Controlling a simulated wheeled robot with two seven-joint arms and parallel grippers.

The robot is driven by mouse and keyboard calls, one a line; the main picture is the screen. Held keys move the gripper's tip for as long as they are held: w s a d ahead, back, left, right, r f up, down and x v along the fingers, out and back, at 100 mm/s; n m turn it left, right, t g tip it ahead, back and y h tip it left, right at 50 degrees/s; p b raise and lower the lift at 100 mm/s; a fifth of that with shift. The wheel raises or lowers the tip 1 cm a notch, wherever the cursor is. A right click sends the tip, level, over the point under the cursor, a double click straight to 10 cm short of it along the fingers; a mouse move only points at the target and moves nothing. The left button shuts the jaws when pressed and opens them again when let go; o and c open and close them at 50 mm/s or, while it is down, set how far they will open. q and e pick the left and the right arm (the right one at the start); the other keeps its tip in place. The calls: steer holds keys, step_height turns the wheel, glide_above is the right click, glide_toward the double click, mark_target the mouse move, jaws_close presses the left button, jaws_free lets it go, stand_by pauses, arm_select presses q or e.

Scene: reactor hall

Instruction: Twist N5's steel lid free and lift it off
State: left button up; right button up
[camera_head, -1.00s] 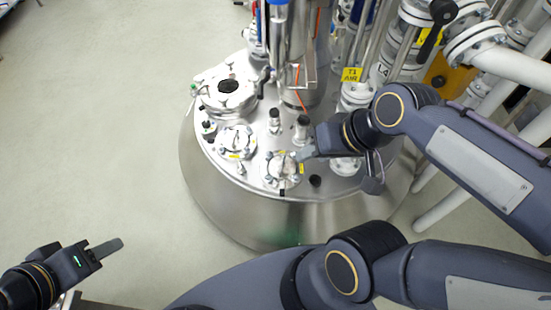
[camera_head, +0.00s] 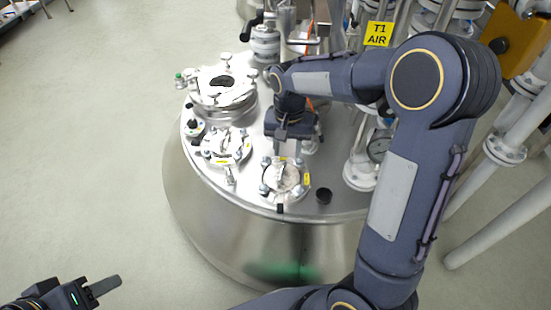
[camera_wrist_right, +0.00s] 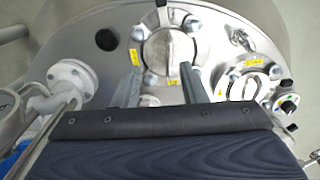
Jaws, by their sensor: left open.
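Two small round steel lids with bolted flanges and yellow labels sit on the tank top. The nearer one (camera_head: 285,177) has a raised bar across it and is centred ahead of my right gripper in the right wrist view (camera_wrist_right: 171,46). The other lid (camera_head: 226,146) is to its left. I cannot read which is N5. My right gripper (camera_wrist_right: 160,72) is open and empty, its two fingers apart and pointing at the nearer lid; in the head view it is behind that lid (camera_head: 284,143). My left gripper (camera_head: 106,286) is open, low at the left, away from the tank.
A larger round port (camera_head: 222,88) stands at the back left of the tank (camera_head: 225,225). A black cap (camera_head: 324,196) is right of the nearer lid. Pipes and a gauge (camera_head: 378,149) crowd the right side. The floor at left is clear.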

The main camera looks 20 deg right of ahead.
steer(key=m+g+h, duration=0.1)
steer(key=h, duration=0.1)
glide_toward(281, 172)
steer(key=f, duration=0.1)
steer(key=f+b, duration=0.1)
steer(key=f, duration=0.1)
steer(key=d+f+b, duration=0.1)
steer(key=f, duration=0.2)
steer(key=f+b, duration=0.1)
steer(key=f, duration=0.2)
steer(key=shift+s+d, duration=0.25)
steer(key=shift+s, duration=0.15)
jaws_close()
steer(key=shift+w+r+m, duration=0.15)
steer(key=shift+m, duration=1.05)
steer(key=m+p, duration=0.1)
steer(key=m, duration=0.1)
steer(key=shift+a+m+g+y, duration=0.1)
steer(key=shift+m+g+y, duration=0.2)
steer(key=shift+w, duration=0.1)
